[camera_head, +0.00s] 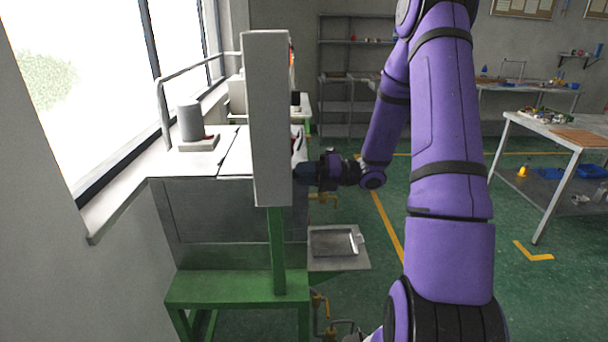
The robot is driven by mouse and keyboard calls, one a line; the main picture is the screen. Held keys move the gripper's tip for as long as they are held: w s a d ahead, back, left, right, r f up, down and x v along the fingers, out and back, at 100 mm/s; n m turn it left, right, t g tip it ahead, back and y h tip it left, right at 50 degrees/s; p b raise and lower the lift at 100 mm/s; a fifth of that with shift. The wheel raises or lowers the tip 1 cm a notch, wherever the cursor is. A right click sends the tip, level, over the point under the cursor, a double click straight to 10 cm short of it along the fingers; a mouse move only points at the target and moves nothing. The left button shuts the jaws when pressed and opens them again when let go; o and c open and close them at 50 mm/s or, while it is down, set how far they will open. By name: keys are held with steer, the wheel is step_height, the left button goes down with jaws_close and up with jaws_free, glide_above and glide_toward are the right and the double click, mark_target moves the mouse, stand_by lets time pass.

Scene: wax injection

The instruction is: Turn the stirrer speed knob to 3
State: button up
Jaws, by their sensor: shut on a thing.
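A tall grey control box (268,120) stands on a green post, with its narrow side towards the camera. Its front face points right and away, so the stirrer speed knob and its scale are hidden. My gripper (303,173) is at the lower right edge of this box, reaching in from the right. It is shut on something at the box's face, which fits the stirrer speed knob. The fingertips are small, dark and partly hidden by the box. The knob's setting cannot be read.
A grey tank (215,222) on a green frame (235,288) stands left of and below the box. A metal tray (335,243) juts out below my gripper. A workbench (560,128) stands at the right.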

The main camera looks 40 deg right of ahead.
steer(key=o, duration=0.9)
steer(key=shift+o, duration=0.2)
steer(key=v, duration=1.1)
steer(key=shift+a, duration=0.1)
